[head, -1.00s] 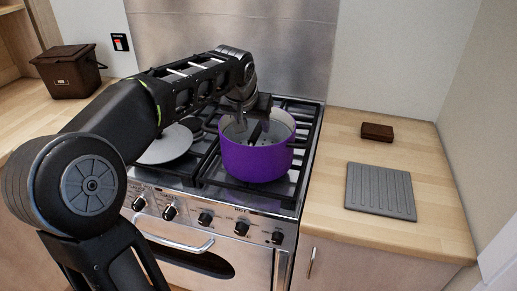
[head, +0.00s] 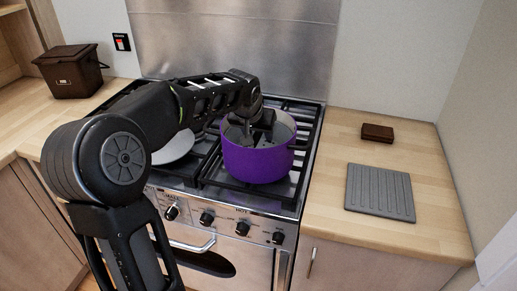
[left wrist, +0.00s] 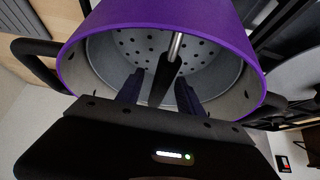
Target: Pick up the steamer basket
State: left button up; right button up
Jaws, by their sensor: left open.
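The purple pot (head: 257,160) stands on the right part of the hob. The steamer basket, grey with round holes, sits inside the pot and shows in the left wrist view (left wrist: 210,82). A thin metal stem with a dark handle (left wrist: 166,72) rises from the middle of the basket. My left gripper (head: 257,138) is at the pot's mouth. In the left wrist view its two fingers (left wrist: 160,92) reach into the pot, apart, one on each side of the dark handle. Whether they touch it cannot be told. My right gripper is not in view.
A round white lid or plate (head: 175,146) lies on the hob left of the pot, partly behind my arm. A grey ridged board (head: 380,191) and a small brown block (head: 377,132) lie on the right worktop. A brown bin (head: 72,72) stands back left.

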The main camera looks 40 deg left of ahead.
pick_arm(q)
jog(key=shift+c, duration=0.3)
grip_shut()
dwell(0.5)
jog(key=shift+r, duration=0.1)
dwell(0.8)
